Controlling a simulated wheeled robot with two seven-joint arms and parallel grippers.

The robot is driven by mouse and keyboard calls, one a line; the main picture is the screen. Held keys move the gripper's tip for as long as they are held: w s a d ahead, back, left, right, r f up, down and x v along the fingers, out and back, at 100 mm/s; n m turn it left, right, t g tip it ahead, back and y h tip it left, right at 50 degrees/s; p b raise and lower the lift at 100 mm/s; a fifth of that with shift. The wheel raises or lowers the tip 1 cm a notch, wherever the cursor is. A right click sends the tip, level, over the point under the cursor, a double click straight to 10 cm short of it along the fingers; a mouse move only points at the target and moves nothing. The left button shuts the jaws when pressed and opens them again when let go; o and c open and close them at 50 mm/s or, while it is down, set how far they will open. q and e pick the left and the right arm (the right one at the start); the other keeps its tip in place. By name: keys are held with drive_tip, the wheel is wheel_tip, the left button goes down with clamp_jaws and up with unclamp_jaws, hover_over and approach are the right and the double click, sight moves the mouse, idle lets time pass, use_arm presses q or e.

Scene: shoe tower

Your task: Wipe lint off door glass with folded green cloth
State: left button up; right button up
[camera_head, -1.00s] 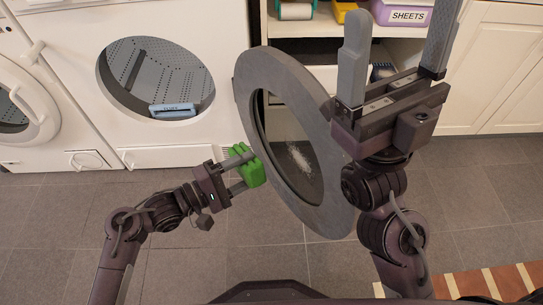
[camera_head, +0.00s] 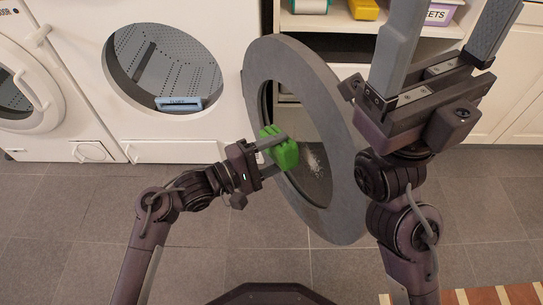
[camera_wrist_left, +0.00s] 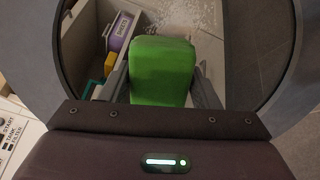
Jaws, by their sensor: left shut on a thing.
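The round grey-framed door (camera_head: 331,208) stands open in the middle of the head view. Its glass (camera_head: 308,128) carries a whitish patch of lint (camera_head: 314,163); lint also shows beyond the cloth in the left wrist view (camera_wrist_left: 185,14). My left gripper (camera_head: 277,156) is shut on the folded green cloth (camera_head: 284,153). The cloth also fills the middle of the left wrist view (camera_wrist_left: 162,70). It is at the glass, left of the lint; I cannot tell if it touches. My right gripper (camera_head: 445,45) is open and empty, fingers pointing up, right of the door.
The white dryer (camera_head: 226,40) has an open round drum with a blue labelled piece (camera_head: 180,103) at its lower rim. Shelves behind hold a yellow bin (camera_head: 364,9) and a purple labelled bin (camera_head: 446,12). Grey tiled floor (camera_head: 90,215) is clear at left.

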sight(283, 167)
use_arm(q)
drive_tip(key=shift+p+x, duration=0.45)
drive_tip(key=shift+x, duration=0.55)
idle(0.5)
drive_tip(key=shift+s+d+r+p, duration=0.2)
drive_tip(key=shift+s+p, duration=0.15)
drive_tip(key=shift+p, duration=0.2)
drive_tip(key=shift+s+d+p, duration=0.25)
drive_tip(key=shift+s+p, duration=0.45)
drive_tip(key=shift+p, duration=0.15)
drive_tip(key=shift+s+d+f+p, duration=0.1)
drive_tip(key=shift+s+d+p, duration=0.25)
drive_tip(key=shift+s+p, duration=0.3)
